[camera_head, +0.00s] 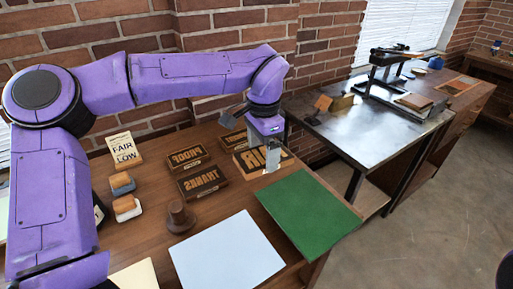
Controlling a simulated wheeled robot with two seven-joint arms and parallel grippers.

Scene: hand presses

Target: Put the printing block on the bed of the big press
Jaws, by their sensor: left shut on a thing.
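The printing block (247,162), dark-sided with large raised mirrored wooden letters, is at the back right of the wooden bench. My left gripper (272,158) reaches down over its right part and is shut on it, hiding some of the letters. I cannot tell whether the block touches the bench or is slightly raised. The big press (387,68), dark with a bar across its top, stands on the metal-topped table at the right. Its bed (385,95) shows low at the front, with a brown piece (413,101) at its right. My right gripper is out of view.
Other letter blocks, PROOF (187,158) and THANKS (201,180), lie left of the gripper. A green mat (308,213), a pale blue sheet (228,256) and a brown knobbed tool (179,217) occupy the front. The metal tabletop (365,135) has clear room.

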